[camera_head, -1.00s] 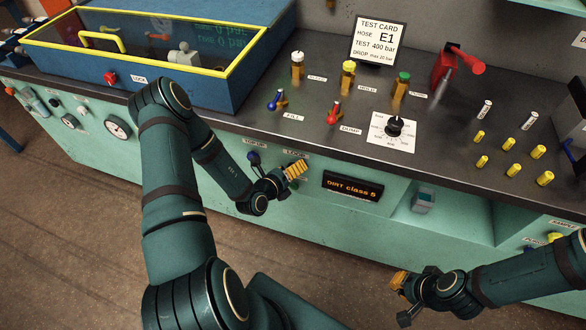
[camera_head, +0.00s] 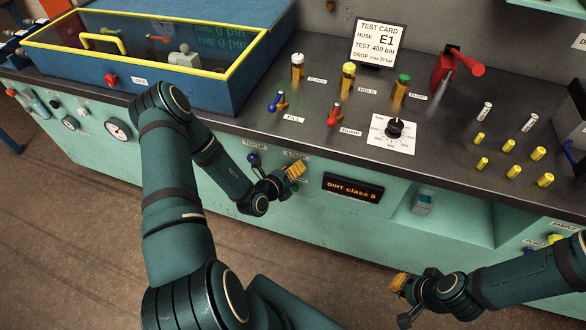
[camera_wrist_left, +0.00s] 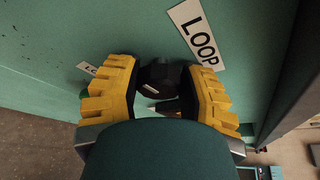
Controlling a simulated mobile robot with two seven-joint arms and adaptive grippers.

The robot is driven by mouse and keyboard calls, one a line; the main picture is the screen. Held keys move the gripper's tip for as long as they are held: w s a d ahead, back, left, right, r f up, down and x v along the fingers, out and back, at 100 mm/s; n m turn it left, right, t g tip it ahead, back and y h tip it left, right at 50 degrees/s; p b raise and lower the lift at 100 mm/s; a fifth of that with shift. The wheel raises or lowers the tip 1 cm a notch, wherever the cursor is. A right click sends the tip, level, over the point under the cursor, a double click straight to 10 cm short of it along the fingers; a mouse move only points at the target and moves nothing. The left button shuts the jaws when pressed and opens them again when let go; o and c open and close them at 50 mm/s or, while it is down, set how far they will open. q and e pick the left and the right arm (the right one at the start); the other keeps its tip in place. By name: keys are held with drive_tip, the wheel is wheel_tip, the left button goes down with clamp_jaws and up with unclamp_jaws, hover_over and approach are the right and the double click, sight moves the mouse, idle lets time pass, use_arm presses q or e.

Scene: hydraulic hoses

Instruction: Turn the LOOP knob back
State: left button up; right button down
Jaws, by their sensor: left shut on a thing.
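The LOOP knob (camera_wrist_left: 160,78) is dark and sits on the green front panel below the LOOP label (camera_wrist_left: 196,38) in the left wrist view. My left gripper (camera_wrist_left: 160,100) has its yellow fingers on either side of the knob and is shut on it. In the head view my left gripper (camera_head: 294,172) is at the panel under the counter edge, and its fingers hide the knob. My right gripper (camera_head: 400,284) is at the lower right, away from the panel; its finger opening is too small to tell.
A blue knob (camera_head: 253,158) is just left of my left gripper. The lit display reading DIRT class 5 (camera_head: 352,187) is to its right. The counter above holds red and blue levers, a black dial (camera_head: 394,128) and a test card (camera_head: 377,44).

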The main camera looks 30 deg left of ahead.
use_arm(q)
drive_tip(key=n+t+h, duration=0.1)
drive_tip(key=n, duration=0.1)
drive_tip(key=shift+a+n+p, duration=0.1)
drive_tip(key=shift+n+p, duration=0.2)
drive_tip(key=shift+n, duration=0.1)
drive_tip(key=n+t, duration=0.1)
drive_tip(key=n, duration=0.3)
drive_tip(key=shift+f+t+h, duration=0.15)
drive_tip(key=shift+t+h, duration=0.25)
drive_tip(key=n, duration=0.2)
drive_tip(key=n+t+b, duration=0.1)
drive_tip(key=n, duration=0.1)
drive_tip(key=shift+f+t, duration=0.1)
drive_tip(key=shift+t, duration=0.2)
drive_tip(key=shift+n+t+y+b, duration=0.35)
drive_tip(key=shift+n+t+y, duration=0.1)
drive_tip(key=shift+n, duration=0.95)
drive_tip(key=shift+n+t+y+b, duration=0.35)
drive_tip(key=shift+n+t, duration=0.1)
drive_tip(key=shift+n, duration=0.95)
drive_tip(key=o, duration=1.2)
drive_tip(key=v, duration=1.2)
